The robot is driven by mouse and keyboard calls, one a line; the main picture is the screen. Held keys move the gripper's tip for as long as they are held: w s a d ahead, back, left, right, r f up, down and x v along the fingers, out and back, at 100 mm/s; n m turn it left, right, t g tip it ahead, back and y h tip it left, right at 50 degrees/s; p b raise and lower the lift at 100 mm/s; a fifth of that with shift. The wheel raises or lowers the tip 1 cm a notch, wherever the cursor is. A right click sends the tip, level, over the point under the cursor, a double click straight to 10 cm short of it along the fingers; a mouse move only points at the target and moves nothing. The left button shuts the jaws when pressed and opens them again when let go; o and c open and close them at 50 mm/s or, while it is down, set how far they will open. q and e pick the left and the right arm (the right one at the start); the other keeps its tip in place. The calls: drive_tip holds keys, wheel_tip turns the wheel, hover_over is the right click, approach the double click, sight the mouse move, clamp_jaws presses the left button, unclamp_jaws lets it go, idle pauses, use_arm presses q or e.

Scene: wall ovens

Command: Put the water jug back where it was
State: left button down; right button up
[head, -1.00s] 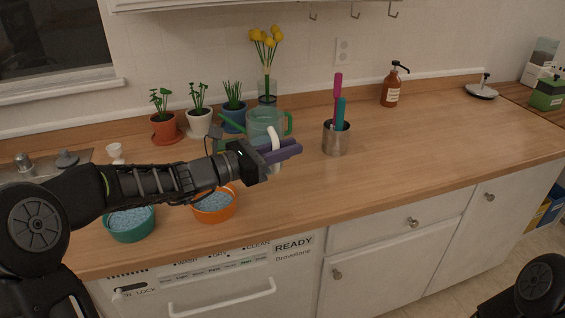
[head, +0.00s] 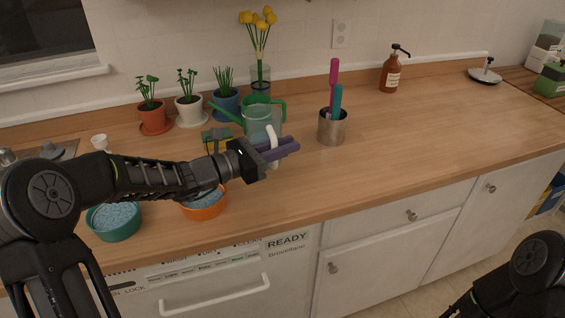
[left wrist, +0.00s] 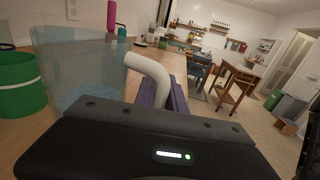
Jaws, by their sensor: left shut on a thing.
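The water jug is clear and faintly blue, with a white curved handle (head: 272,136). Its see-through body (left wrist: 80,62) fills the left of the left wrist view, with the handle to its right. My left gripper (head: 284,149) is shut on the handle, its purple fingers at the near side of the jug. In the head view the gripper hides much of the jug, so I cannot tell whether its base touches the counter. My right gripper is out of view.
On the wooden counter (head: 420,135), a green watering can (head: 279,109) stands behind the jug. A teal bowl (head: 114,222) and an orange bowl (head: 205,208) lie near the front edge. The right counter is mostly clear.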

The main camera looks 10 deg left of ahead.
use_arm(q)
drive_tip(key=shift+f, duration=0.45)
wheel_tip(320, 180, down, 4)
drive_tip(key=shift+r, duration=0.1)
idle(0.3)
drive_tip(key=c, duration=1.4)
unclamp_jaws()
